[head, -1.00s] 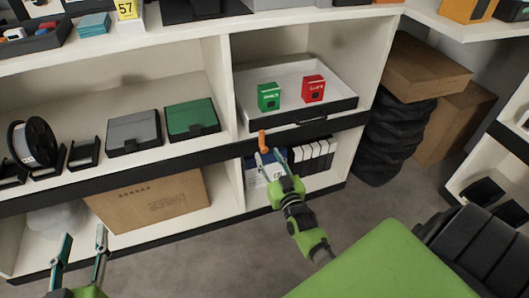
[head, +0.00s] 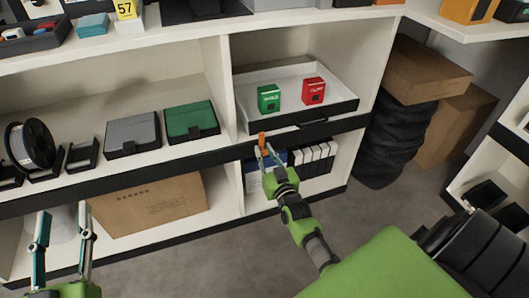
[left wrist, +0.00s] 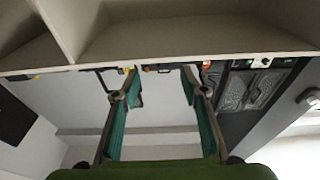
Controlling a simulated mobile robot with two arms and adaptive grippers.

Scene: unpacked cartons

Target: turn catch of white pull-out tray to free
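The white pull-out tray (head: 335,113) with a dark front sits in the right shelf bay, holding a green box (head: 269,98) and a red box (head: 313,91). The orange catch (head: 262,138) stands about upright on the dark shelf edge below the tray's left part. My right gripper (head: 266,151) is just below and in front of the catch, its fingers apart on either side of its lower end; contact cannot be told. My left gripper (head: 63,212) is open and empty at the lower left, away from the tray; it also shows in the left wrist view (left wrist: 160,85).
A grey box (head: 132,137) and a green case (head: 191,123) stand on the left shelf, beside a black spool (head: 32,146). Black-and-white binders (head: 315,158) stand below the tray. A large carton (head: 150,203) is low at left. The floor in front is free.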

